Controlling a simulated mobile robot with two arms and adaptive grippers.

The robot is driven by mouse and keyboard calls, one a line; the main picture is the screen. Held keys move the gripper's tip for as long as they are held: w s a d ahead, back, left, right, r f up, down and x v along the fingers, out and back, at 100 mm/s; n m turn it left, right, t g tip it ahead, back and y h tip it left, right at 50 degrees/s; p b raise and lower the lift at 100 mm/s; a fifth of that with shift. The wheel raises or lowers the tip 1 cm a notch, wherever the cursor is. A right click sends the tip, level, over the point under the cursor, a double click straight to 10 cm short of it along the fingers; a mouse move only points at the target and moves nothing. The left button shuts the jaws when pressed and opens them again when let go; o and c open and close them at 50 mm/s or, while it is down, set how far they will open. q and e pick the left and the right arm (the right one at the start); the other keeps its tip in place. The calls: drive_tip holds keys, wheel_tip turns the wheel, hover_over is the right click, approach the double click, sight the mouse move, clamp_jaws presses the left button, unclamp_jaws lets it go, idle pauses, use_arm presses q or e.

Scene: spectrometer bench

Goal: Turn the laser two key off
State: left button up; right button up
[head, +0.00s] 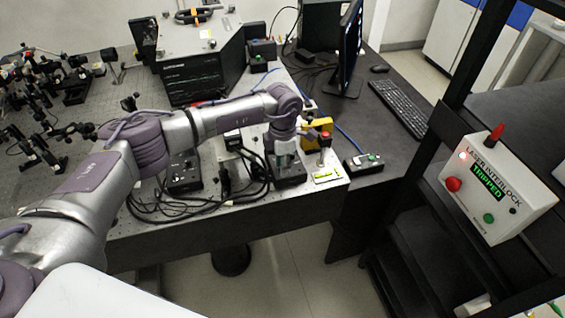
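My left arm reaches across the bench, and its wrist points down near the bench's front right corner. My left gripper (289,170) is the dark part below the silver wrist. Its fingers are too small and dark to tell open from shut, or whether they touch anything. I cannot make out a laser two key or its label. A yellow box with a red top (318,130) stands just right of the gripper. A small black control box (364,162) with red and green parts lies further right. My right gripper is out of view.
Black cables (245,190) lie loosely left of the gripper. A laser interlock box (495,190) with a lit red lamp and green display is at right. A keyboard (400,105) and monitor (348,50) stand behind.

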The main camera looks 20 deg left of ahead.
use_arm(q)
clamp_jaws()
drive_tip(key=shift+f+n+b, duration=0.1)
drive_tip(key=shift+n+b, duration=0.75)
drive_tip(key=shift+n, duration=0.45)
drive_tip(key=n+b, duration=0.2)
drive_tip(key=n, duration=0.2)
drive_tip(key=n+b, duration=0.2)
drive_tip(key=n, duration=0.3)
drive_tip(key=shift+n, duration=0.4)
drive_tip(key=n+b, duration=0.1)
drive_tip(key=n, duration=0.4)
drive_tip(key=shift+n, duration=0.4)
